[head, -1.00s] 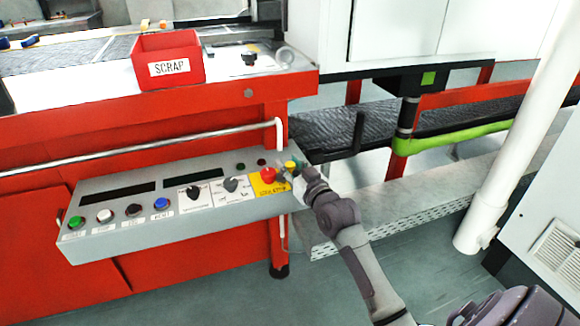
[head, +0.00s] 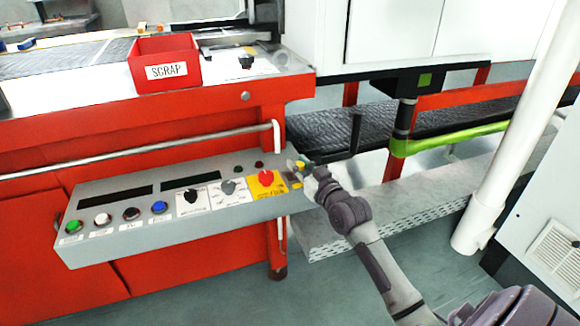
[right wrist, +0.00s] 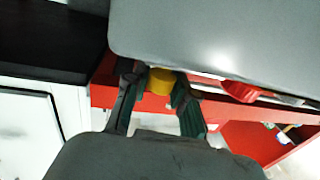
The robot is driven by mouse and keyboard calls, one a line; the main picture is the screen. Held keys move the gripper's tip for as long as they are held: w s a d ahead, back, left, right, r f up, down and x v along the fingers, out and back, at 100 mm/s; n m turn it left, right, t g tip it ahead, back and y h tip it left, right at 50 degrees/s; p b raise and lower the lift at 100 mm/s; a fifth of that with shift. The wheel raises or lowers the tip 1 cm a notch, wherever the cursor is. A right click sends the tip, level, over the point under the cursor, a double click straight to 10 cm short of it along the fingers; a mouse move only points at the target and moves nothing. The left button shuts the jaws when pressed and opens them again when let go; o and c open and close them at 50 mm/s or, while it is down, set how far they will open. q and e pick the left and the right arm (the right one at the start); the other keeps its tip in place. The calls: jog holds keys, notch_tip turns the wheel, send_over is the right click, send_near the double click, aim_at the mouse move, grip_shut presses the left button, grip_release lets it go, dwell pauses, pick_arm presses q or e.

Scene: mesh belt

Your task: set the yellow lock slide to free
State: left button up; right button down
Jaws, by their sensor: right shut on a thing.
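The yellow lock slide (right wrist: 160,80) shows as a yellow block between the two dark fingers of my right gripper (right wrist: 158,92) in the right wrist view. The fingers are shut on it from both sides. In the head view my right gripper (head: 302,174) is at the right end of the grey control panel (head: 130,243), and a bit of the yellow slide (head: 300,165) shows at the fingertips. The gripper hides most of the slide and its markings. My left gripper is not in view.
A red stop button (head: 266,177) on a yellow plate sits just left of the gripper. Dark selector knobs and several coloured buttons run farther left. A red SCRAP bin (head: 165,65) stands above on the machine. A white post (head: 500,150) stands to the right.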

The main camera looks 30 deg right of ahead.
jog(key=shift+d, duration=0.15)
jog(key=c, duration=1.3)
grip_release()
jog(key=shift+c, duration=0.2)
jog(key=shift+o, duration=0.7)
jog(key=shift+d, duration=0.15)
jog(key=s+a, duration=0.1)
jog(key=s, duration=1.1)
